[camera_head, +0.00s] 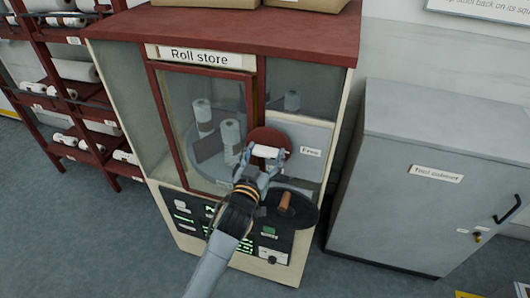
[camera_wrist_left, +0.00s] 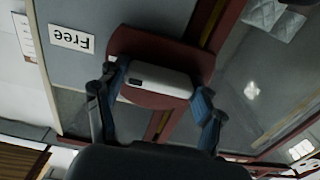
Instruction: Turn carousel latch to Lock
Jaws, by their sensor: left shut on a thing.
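The roll store (camera_head: 218,32) is a cream and dark red cabinet with a glazed front. Its latch is a dark red round plate (camera_head: 270,136) with a white bar handle (camera_head: 268,152), on the grey panel right of the window. In the left wrist view the white bar (camera_wrist_left: 158,82) lies across the red plate (camera_wrist_left: 150,45). A "Free" label (camera_head: 311,152) is beside the latch, at the bar's right end; it shows upside down in the wrist view (camera_wrist_left: 71,39). My left gripper (camera_head: 264,157) is shut on the bar, fingers at its two ends. No "Lock" label is visible.
White rolls (camera_head: 230,136) stand on the carousel behind the glass. A black handwheel (camera_head: 300,214) with a wooden knob (camera_head: 286,201) sits just below right of my gripper. A control panel (camera_head: 186,218) is below. A grey cabinet (camera_head: 420,190) stands right, a red roll rack (camera_head: 82,120) left.

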